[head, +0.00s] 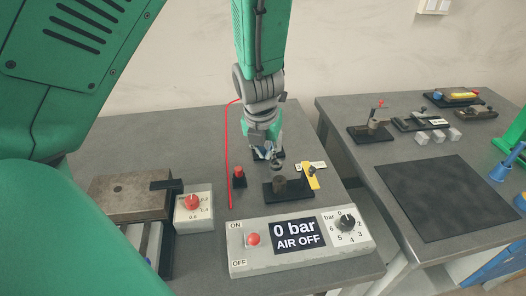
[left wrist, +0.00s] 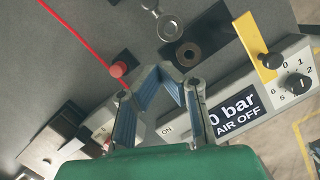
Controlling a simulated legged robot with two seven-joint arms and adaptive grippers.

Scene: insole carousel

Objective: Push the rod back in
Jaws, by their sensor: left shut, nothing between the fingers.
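My left gripper (head: 266,148) hangs over the middle of the near bench; its blue-padded fingers also show in the left wrist view (left wrist: 165,75), shut and empty. Just below it in the head view is a metal rod end (head: 277,163), seen as an eye and round disc in the left wrist view (left wrist: 167,27). It lies beyond the fingertips, apart from them in that view. Next to it a dark base (head: 286,194) carries a round metal part with a hole (left wrist: 188,53) and a yellow lever (head: 312,178). Part of the rod is hidden by the gripper. My right gripper is not in view.
A control box (head: 300,265) reads "0 bar AIR OFF". A red button (head: 239,172) with a red hose (head: 228,160) stands left. A dial box (head: 193,208) and metal block (head: 130,193) are further left. A second bench (head: 372,180) stands right.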

